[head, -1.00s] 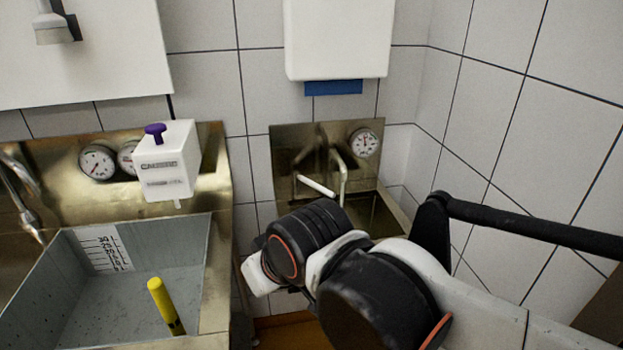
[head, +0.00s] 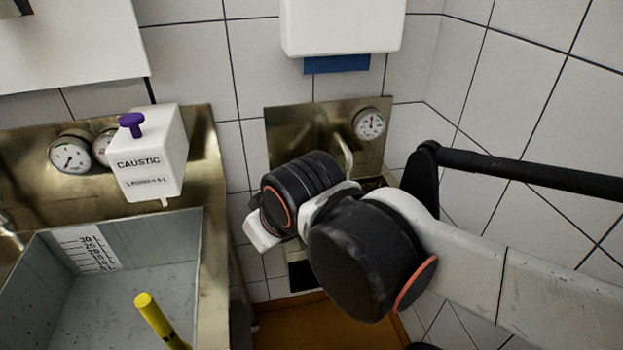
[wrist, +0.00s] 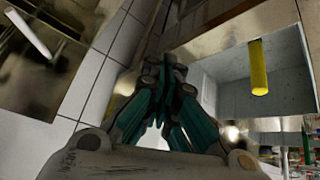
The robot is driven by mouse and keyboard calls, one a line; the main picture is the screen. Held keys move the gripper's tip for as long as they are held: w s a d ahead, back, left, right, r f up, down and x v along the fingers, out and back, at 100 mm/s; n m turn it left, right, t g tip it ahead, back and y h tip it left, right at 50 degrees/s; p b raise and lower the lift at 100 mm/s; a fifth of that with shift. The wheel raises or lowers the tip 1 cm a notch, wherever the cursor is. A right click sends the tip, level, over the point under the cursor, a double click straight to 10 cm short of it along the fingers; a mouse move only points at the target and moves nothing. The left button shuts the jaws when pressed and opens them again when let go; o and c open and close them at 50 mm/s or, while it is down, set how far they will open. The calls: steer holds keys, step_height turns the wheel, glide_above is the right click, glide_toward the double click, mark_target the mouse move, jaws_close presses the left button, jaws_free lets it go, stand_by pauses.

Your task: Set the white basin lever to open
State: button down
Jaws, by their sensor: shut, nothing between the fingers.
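The white basin lever (wrist: 30,34) is a plain white bar at the upper left of the wrist view, in front of the small brass basin (wrist: 22,85). In the head view my arm hides the lever; the basin's brass back panel (head: 285,130) and a bent metal spout (head: 345,153) still show. My gripper (wrist: 172,62) is shut and empty, its teal and grey fingers together. In the wrist view it is to the right of the white lever and apart from it, over the tiled gap between the basins. My fingers cannot be made out in the head view.
A large grey sink (head: 195,255) with a yellow handle (head: 155,318) is at left; the handle also shows in the wrist view (wrist: 259,68). A white caustic box (head: 150,150) and gauges (head: 70,155) are above it. A white dispenser (head: 343,28) hangs above the small basin.

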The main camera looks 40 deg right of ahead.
steer(key=w+d+f+n+g+h+p, duration=0.1)
steer(key=w+d+n+g+h+p, duration=0.75)
steer(key=w+d+n, duration=0.8)
steer(key=d+f+n+t+y+b, duration=0.1)
steer(key=d+f+t+b, duration=0.1)
steer(key=d+f, duration=0.6)
steer(key=shift+d+f+n+t+b, duration=0.2)
steer(key=shift+f+n+t+b, duration=0.15)
steer(key=shift+f, duration=0.15)
steer(key=shift+w+d, duration=0.1)
steer(key=shift+d+n, duration=0.3)
steer(key=shift+n, duration=0.1)
